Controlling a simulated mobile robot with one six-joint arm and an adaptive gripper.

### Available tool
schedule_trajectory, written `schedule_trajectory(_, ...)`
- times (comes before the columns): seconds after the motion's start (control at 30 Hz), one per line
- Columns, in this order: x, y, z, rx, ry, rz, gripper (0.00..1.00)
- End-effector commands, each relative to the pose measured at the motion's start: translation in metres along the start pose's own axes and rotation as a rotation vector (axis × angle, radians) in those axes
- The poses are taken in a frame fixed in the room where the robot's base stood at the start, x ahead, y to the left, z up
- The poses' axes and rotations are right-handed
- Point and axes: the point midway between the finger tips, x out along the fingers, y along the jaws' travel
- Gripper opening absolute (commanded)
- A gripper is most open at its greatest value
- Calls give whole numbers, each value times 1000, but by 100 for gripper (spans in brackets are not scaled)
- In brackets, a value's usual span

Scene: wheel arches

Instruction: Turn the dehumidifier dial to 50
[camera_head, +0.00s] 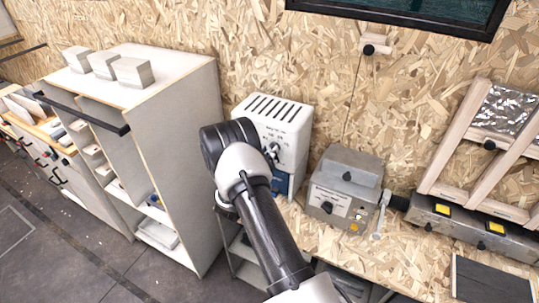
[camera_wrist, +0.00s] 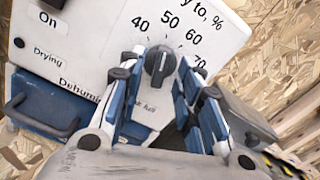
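The white dehumidifier (camera_head: 285,116) stands against the chipboard wall, partly hidden behind my arm. In the wrist view its front panel (camera_wrist: 95,45) shows the numbers 40, 50, 60 and 70 around a dark grey dial (camera_wrist: 158,66). The dial's raised grip is nearly upright in the picture, and its light mark appears to point towards 50. My gripper (camera_wrist: 162,62) has its blue-padded fingers apart, one on each side of the dial. Whether either fingertip touches the dial I cannot tell. In the head view my gripper (camera_head: 272,151) is at the dehumidifier's front, and the dial is hard to make out.
A blue container with a handle (camera_wrist: 40,108) sits low in the dehumidifier. A grey metal box (camera_head: 343,187) with a knob stands to the right on the chipboard bench (camera_head: 320,240). A tall white shelf unit (camera_head: 185,130) stands close to the left. A wooden rack (camera_head: 455,140) is farther right.

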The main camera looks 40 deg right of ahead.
Motion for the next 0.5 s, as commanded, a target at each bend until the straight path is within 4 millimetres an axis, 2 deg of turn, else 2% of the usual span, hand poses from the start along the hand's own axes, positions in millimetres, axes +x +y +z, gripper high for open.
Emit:
schedule_trajectory(0.3,-65,2,1,-2,-2,5,32)
schedule_trajectory(0.5,-98,1,1,0,-2,4,32)
